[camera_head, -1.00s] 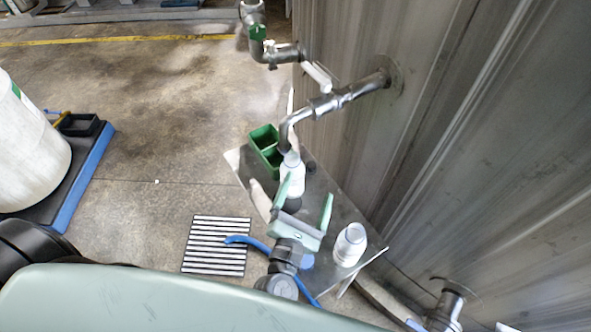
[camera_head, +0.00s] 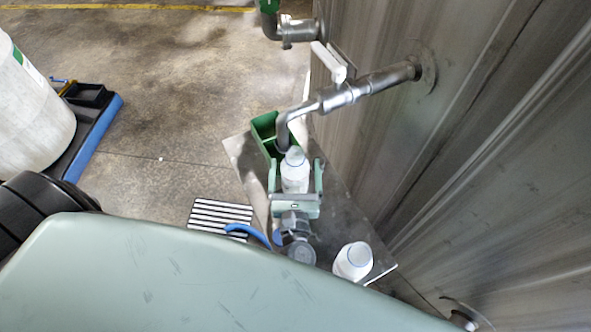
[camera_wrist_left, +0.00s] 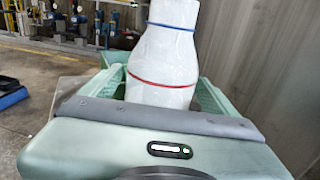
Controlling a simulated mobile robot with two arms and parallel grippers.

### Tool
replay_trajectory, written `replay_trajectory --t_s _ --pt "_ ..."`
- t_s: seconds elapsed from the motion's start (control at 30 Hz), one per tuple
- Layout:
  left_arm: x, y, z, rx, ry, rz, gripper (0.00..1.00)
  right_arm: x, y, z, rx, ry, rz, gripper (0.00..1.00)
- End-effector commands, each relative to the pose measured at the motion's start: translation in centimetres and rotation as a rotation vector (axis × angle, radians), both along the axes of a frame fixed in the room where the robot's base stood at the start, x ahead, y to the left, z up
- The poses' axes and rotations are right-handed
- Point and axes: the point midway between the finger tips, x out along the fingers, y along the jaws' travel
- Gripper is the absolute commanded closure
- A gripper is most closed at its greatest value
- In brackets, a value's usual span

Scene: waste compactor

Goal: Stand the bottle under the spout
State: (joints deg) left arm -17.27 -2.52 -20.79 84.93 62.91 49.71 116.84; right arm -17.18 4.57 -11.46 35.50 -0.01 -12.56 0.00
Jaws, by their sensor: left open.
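A white bottle (camera_head: 295,178) stands upright on the metal shelf plate (camera_head: 345,215), its top close to the end of the spout (camera_head: 284,138). I cannot tell whether it is exactly beneath the opening. My left gripper (camera_head: 296,168) is open, with one green finger on each side of this bottle. In the left wrist view the bottle (camera_wrist_left: 170,55) shows a blue ring and a red ring and fills the space between the fingers. Its base is hidden by the gripper. A second white bottle (camera_head: 353,261) stands on the plate at the lower right. My right gripper is out of view.
The metal wall (camera_head: 450,130) with the pipe runs along the right. A striped floor grate (camera_head: 219,214) and open concrete lie left. A white drum (camera_head: 30,110) stands further left.

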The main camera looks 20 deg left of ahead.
Motion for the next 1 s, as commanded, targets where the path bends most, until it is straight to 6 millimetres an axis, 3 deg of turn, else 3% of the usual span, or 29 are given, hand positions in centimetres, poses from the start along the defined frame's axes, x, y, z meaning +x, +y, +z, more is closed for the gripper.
replay_trajectory --t_s 0.17,0.43,0.7,1.0 --pt "2.0 1.0 0.1 0.001 -0.001 0.0 0.1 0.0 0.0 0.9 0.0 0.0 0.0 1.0" --pt "2.3 1.1 -0.1 0.001 0.001 0.0 0.1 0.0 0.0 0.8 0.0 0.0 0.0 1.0" --pt "2.3 1.1 0.0 0.001 0.0 0.0 0.83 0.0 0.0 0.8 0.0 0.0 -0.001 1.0" --pt "2.3 1.0 0.3 -0.001 0.0 0.0 0.83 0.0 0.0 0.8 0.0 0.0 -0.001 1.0"
